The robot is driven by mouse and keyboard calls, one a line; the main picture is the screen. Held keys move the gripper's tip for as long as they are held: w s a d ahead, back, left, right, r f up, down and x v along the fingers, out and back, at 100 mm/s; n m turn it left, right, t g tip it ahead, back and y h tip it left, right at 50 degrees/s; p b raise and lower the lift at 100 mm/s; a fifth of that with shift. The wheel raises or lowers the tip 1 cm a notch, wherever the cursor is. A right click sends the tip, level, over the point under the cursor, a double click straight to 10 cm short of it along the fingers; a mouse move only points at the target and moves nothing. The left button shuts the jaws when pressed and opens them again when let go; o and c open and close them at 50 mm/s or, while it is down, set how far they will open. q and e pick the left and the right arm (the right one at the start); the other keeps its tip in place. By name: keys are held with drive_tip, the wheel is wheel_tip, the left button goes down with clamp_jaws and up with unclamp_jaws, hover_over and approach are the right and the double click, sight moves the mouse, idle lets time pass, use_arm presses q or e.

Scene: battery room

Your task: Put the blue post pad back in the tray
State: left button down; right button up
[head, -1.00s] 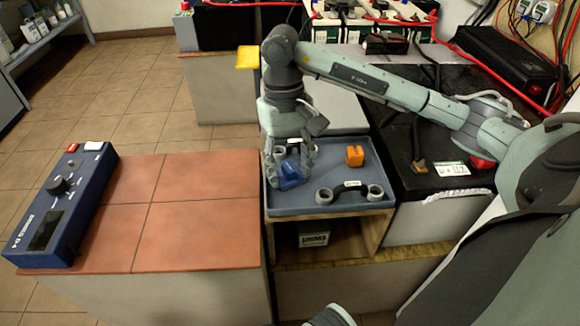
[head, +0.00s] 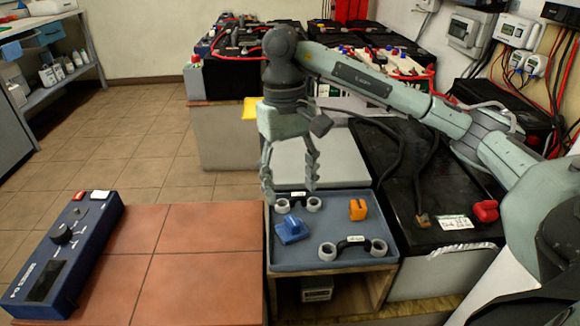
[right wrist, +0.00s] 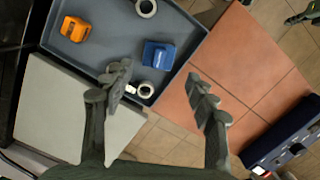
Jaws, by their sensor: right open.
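The blue post pad (head: 292,229) lies in the blue-grey tray (head: 330,264), towards its left side. It also shows in the right wrist view (right wrist: 159,55). My right gripper (head: 290,190) is open and empty. It is above the tray's left part, apart from the pad. In the right wrist view its two fingers (right wrist: 160,80) are spread wide, with the pad beyond the gap between them. A part of what looks like my left gripper (right wrist: 304,13) shows at the top right corner of the right wrist view; its jaws cannot be made out.

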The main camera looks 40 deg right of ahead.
drive_tip(key=shift+w+r, duration=0.15)
drive_tip(key=shift+r, duration=1.2)
